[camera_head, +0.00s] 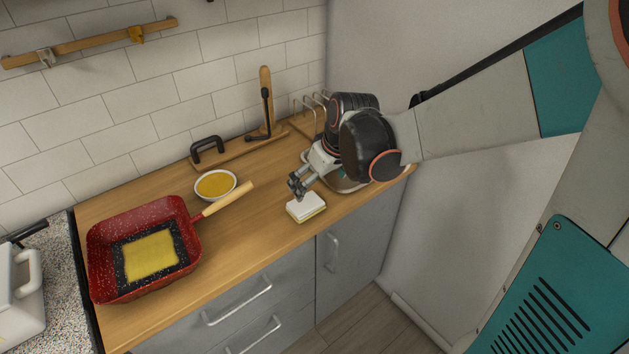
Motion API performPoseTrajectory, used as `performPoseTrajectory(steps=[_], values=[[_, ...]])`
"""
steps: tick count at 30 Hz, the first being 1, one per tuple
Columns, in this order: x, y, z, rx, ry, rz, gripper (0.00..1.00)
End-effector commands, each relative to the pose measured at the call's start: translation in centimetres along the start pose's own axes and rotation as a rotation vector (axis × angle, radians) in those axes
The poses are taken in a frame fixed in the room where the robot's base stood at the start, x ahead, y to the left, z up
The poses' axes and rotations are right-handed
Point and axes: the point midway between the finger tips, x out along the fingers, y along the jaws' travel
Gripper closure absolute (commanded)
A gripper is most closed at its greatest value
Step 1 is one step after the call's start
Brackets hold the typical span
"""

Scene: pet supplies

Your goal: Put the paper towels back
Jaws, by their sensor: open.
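A small stack (306,207), white on top with a yellowish lower edge, lies on the wooden counter near its front edge. It may be the paper towels; I cannot tell for sure. My gripper (298,187) is open, just above and behind the stack, with its fingers pointing down and left. Nothing shows between the fingers. I cannot tell whether the fingertips touch the stack. My arm hides part of the counter's right end.
A red pan (103,244) with a yellow square inside stands on the left, its wooden handle pointing right. A bowl (216,186) of yellow content is behind it. An upright wooden piece (266,90) and a wire rack (297,107) stand at the back. The counter's middle is clear.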

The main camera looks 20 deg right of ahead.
Motion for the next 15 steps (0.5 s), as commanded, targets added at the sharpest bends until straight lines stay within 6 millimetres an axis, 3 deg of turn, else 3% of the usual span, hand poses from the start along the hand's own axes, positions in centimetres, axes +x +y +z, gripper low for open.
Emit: performPoseTrajectory(steps=[5,15], values=[[-2.6,-0.9,0.9,0.027,0.018,0.020,0.01],[-10.0,-4.1,5.2,0.140,0.101,0.092,0.01]])
